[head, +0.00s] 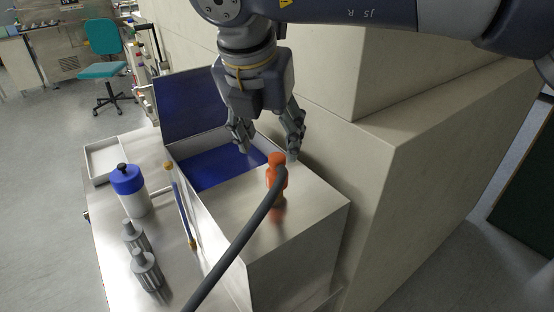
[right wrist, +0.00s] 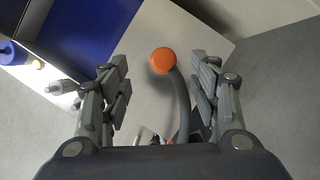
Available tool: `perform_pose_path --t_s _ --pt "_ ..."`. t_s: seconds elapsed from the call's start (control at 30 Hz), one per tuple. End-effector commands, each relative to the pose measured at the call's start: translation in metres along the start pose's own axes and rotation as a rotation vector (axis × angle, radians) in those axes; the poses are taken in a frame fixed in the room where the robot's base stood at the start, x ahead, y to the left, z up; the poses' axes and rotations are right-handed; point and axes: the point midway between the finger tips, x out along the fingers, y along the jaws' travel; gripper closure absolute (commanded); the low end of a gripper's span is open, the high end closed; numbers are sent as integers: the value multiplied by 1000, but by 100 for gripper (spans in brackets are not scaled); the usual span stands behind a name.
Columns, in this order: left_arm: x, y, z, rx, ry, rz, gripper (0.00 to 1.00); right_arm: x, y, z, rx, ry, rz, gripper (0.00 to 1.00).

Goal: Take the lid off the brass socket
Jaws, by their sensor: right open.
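An orange fitting (head: 277,172) with a rounded top stands upright on the steel box top, and a thick dark grey hose joins its side. Its round orange top (right wrist: 163,60) shows from above in the right wrist view. I cannot make out a clearly brass socket or a separate lid; any brass part may be hidden. My right gripper (head: 267,150) is open and empty, pointing down above and slightly behind the fitting in the head view. In the right wrist view the orange top appears between its spread fingers (right wrist: 160,72), without visible contact. My left gripper is not in view.
An open blue-lined bin (head: 215,167) lies behind the box top. A blue bar with brass-coloured ends (head: 181,208), a blue-capped white bottle (head: 131,195) and grey ribbed parts (head: 146,272) are at left. A beige machine wall (head: 390,190) bounds the right. The hose (head: 235,250) crosses the front.

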Motion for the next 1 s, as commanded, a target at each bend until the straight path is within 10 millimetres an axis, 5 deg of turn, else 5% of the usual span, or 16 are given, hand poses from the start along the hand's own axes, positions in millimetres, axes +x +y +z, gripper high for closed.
perform_pose_path --t_s 0.13,0.47,0.8,1.0 --pt "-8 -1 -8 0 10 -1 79 23 0 0 -2 3 -1 44" --pt "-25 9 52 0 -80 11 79 52 0 2 -1 4 0 44" --pt "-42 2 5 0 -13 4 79 94 0 5 -1 3 2 44" --pt "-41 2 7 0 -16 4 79 97 0 4 -1 2 2 44"
